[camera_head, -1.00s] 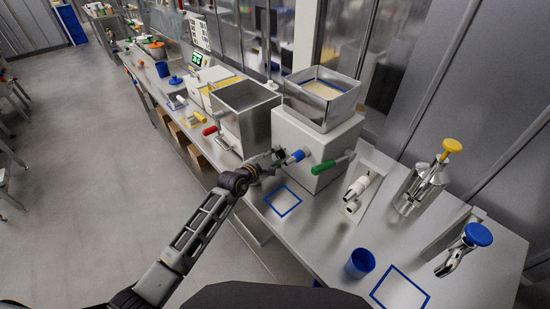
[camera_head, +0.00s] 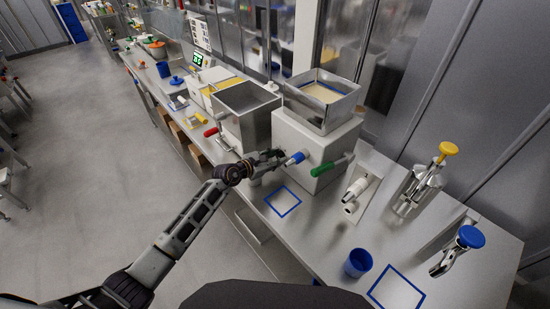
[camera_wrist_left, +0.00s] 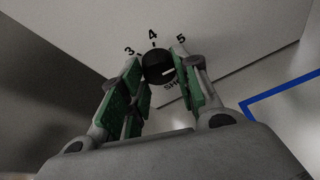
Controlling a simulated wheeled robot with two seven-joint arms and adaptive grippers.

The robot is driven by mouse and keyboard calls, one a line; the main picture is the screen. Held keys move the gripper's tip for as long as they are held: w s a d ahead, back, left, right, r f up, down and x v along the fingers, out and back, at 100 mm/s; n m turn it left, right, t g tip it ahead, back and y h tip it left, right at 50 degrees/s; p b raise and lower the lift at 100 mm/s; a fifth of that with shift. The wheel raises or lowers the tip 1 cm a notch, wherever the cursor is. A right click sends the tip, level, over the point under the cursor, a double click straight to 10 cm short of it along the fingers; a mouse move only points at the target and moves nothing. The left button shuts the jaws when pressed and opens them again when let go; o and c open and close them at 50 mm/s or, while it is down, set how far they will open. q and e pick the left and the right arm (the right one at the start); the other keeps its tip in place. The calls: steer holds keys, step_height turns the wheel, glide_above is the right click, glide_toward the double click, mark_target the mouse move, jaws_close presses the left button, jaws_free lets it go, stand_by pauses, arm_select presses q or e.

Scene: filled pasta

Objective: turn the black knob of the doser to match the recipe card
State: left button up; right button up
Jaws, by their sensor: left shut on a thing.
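The doser (camera_head: 306,134) is a white box with a steel hopper on top, standing on the steel counter. Its black knob (camera_wrist_left: 156,64) shows in the left wrist view, with a pale mark on its right part and printed 3, 4 and 5 around it. Partly covered letters starting "SH" lie below it. My left gripper (camera_head: 276,155) reaches the doser's front left side. In the left wrist view its green-padded fingers (camera_wrist_left: 160,72) are on both sides of the knob, shut on it. In the head view the knob is hidden by the gripper. My right gripper is out of view.
A blue-tipped spout (camera_head: 296,158) and a green-handled lever (camera_head: 328,168) stick out close to my left gripper. An open steel bin (camera_head: 244,115) stands left of the doser. A blue square outline (camera_head: 283,201) marks clear counter in front. A blue cup (camera_head: 357,263) stands nearer.

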arm_select(q)
steer(key=shift+n, duration=0.4)
steer(key=o, duration=1)
steer(key=v, duration=1.2)
steer(key=shift+a, duration=0.15)
steer(key=shift+w, duration=0.15)
